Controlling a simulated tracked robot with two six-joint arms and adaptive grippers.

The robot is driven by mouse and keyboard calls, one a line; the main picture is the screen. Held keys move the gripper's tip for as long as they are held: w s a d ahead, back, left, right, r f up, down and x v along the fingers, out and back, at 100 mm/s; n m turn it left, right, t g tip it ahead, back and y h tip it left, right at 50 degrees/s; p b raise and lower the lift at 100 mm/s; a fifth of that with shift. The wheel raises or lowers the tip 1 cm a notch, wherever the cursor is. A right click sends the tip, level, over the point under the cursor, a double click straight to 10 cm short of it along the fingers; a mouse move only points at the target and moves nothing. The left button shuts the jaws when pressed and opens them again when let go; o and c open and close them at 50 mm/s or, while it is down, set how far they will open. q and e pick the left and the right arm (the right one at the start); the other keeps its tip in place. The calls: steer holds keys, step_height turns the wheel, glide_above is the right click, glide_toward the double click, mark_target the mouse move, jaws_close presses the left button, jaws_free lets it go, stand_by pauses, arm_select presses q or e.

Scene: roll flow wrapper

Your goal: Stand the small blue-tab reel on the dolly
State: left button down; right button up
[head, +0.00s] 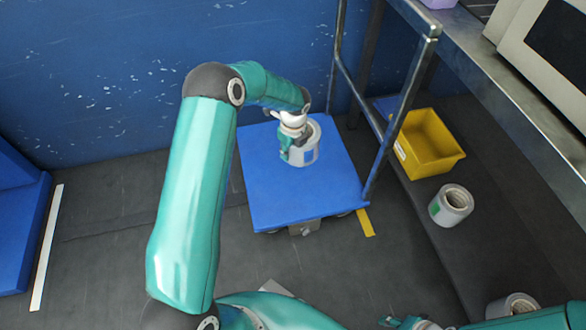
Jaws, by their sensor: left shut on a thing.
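The small reel (311,146), silver-grey with a blue tab, is over the blue deck of the dolly (270,200). My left gripper (291,150) is shut on the reel at its left side and hides part of it. The reel looks upright with its round top facing up. I cannot tell whether its bottom touches the deck. The rest of the deck is bare. My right gripper (400,322) shows only partly at the bottom edge, away from the dolly, and its jaws are too small to read.
A metal handle frame (402,95) rises at the dolly's right side. Beyond it are a yellow bin (428,145), a reel with a green tab (451,205) and another reel (513,306). A steel bench (500,80) runs along the right. Blue wall behind.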

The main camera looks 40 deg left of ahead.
arm_select(q)
steer(key=shift+a+f+m, duration=0.5)
steer(key=shift+f+m, duration=0.05)
steer(key=shift+m, duration=0.15)
steer(key=b, duration=0.6)
glide_above(286, 191)
steer(key=f, duration=2)
steer(key=shift+d, duration=0.35)
steer(key=shift+r, duration=0.1)
steer(key=c, duration=1)
jaws_free()
steer(key=shift+o, duration=0.2)
